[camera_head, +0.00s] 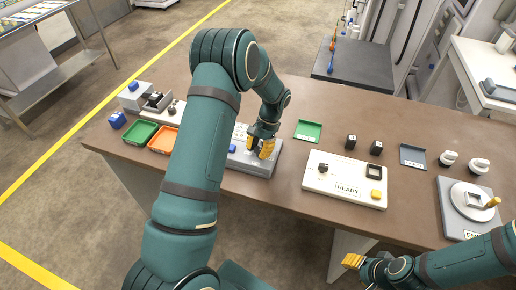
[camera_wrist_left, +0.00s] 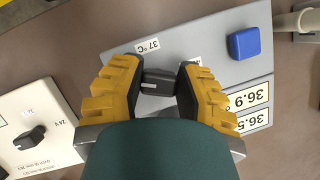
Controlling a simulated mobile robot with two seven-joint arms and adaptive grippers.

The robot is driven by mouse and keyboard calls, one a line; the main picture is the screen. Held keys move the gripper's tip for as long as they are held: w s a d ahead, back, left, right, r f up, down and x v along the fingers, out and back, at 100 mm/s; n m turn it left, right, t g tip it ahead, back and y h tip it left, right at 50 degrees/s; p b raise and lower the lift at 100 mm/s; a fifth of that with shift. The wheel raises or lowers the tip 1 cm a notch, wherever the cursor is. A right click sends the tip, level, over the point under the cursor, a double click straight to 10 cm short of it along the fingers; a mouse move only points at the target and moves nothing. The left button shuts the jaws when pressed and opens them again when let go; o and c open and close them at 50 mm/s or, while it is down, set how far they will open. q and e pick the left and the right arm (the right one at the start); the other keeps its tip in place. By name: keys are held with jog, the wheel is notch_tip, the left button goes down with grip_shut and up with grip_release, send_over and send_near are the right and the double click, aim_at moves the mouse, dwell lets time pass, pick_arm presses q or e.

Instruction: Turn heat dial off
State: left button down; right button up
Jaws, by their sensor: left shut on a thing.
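The heat dial is a dark grey knob (camera_wrist_left: 158,82) with a white pointer line, on a grey panel (camera_wrist_left: 205,45) marked "37 °C". My left gripper (camera_wrist_left: 157,85) has its yellow fingers on both sides of the knob and is shut on it. In the head view my left gripper (camera_head: 262,146) reaches down onto the grey panel (camera_head: 255,168) and hides the knob. The panel also carries a blue button (camera_wrist_left: 243,43) and readouts "36.9" and "36.5". My right gripper (camera_head: 354,262) is in front of the table's near edge, its yellow fingertips close together; its opening is unclear.
A white panel (camera_head: 330,187) reading "READY" with a black knob stands to the right. Green (camera_head: 308,131) and dark (camera_head: 413,156) trays, black blocks and a round turntable device (camera_head: 470,205) are on the brown table (camera_head: 290,105). Green and orange trays lie left.

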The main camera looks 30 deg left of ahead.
pick_arm(q)
jog(key=n+h, duration=0.1)
jog(key=n, duration=0.1)
jog(key=n+h, duration=0.1)
jog(key=n, duration=0.2)
jog(key=shift+s+f, duration=0.1)
jog(key=shift+s, duration=0.05)
jog(key=shift+d+n, duration=0.1)
jog(key=shift+n, duration=0.2)
dwell(0.3)
jog(key=c, duration=0.6)
grip_release()
jog(key=v, duration=1.2)
jog(key=shift+w, duration=0.2)
jog(key=shift+s, duration=0.1)
